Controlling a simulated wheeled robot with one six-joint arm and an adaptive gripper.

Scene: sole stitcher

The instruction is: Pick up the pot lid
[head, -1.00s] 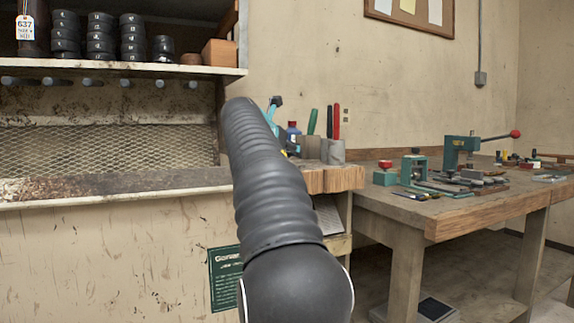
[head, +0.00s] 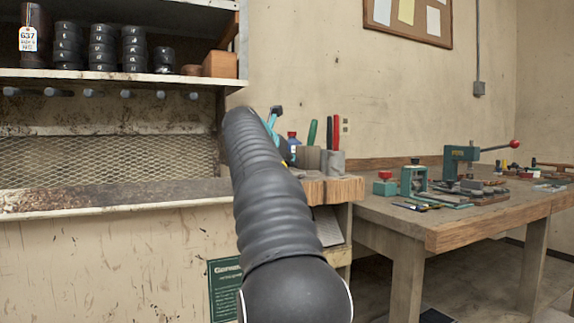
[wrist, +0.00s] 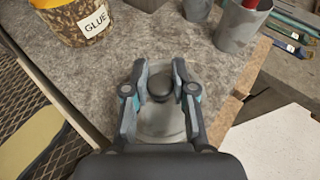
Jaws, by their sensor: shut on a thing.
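The pot lid (wrist: 160,118) is a round grey disc with a dark knob (wrist: 159,86) on top, seen in the wrist view. My gripper (wrist: 160,75) has its two fingers on either side of the knob and is shut on it. The lid lies below the fingers, over the grey bench top; I cannot tell whether it touches the surface. In the head view my arm hides the gripper and the lid.
A glue pot (wrist: 82,20) stands on the bench at the upper left of the wrist view. A grey cup (wrist: 240,25) with a red-handled tool stands at the upper right. The wooden bench edge (wrist: 228,112) runs along the right. A workbench (head: 450,232) stands farther right.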

